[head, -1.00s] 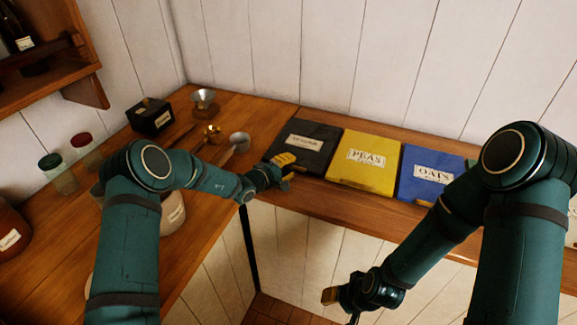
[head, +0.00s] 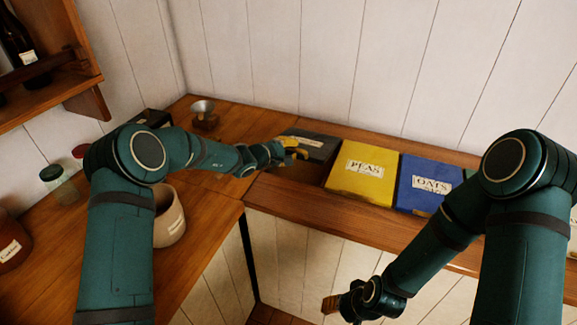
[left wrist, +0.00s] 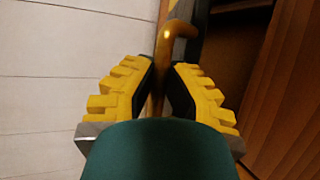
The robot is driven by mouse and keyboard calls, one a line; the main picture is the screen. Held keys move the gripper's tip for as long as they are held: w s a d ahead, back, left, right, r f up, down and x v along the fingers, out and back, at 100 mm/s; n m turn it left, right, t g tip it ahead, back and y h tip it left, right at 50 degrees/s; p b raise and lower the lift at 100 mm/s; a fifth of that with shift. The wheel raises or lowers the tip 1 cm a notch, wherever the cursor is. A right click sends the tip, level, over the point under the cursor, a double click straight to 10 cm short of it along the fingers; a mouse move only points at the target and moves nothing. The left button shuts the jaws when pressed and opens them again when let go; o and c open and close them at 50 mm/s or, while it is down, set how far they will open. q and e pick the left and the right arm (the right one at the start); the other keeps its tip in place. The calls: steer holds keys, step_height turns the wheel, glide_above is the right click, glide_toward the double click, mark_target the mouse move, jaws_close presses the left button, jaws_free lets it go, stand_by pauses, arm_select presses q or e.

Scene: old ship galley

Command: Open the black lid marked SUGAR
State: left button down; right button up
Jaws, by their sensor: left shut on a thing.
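The black lid (head: 318,145) is at the left end of the row of lids in the head view. It is tilted up, with a dark gap under it; its label is too foreshortened to read. My left gripper (head: 292,148) is at the lid's front left. In the left wrist view, its yellow-backed fingers (left wrist: 158,92) are shut on a curved brass handle (left wrist: 166,55). The lid's dark edge (left wrist: 199,25) shows beside the handle, with the dark opening (left wrist: 226,58) to its right. My right gripper (head: 331,304) hangs low, away from the lids; its jaw opening is unclear.
The yellow PEAS lid (head: 350,183) and blue OATS lid (head: 418,200) lie flat to the right. A cream crock (head: 168,228) and a metal funnel (head: 203,107) stand on the left counter. A wooden shelf (head: 70,75) juts out at upper left.

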arm_select(q)
steer(key=w+d+r+p, duration=0.1)
steer(key=w+r+p, duration=0.2)
steer(key=w+r, duration=0.2)
steer(key=shift+d+r, duration=0.35)
steer(key=shift+r, duration=1.25)
arm_select(e)
steer(key=shift+r, duration=1.6)
steer(key=shift+c, duration=0.4)
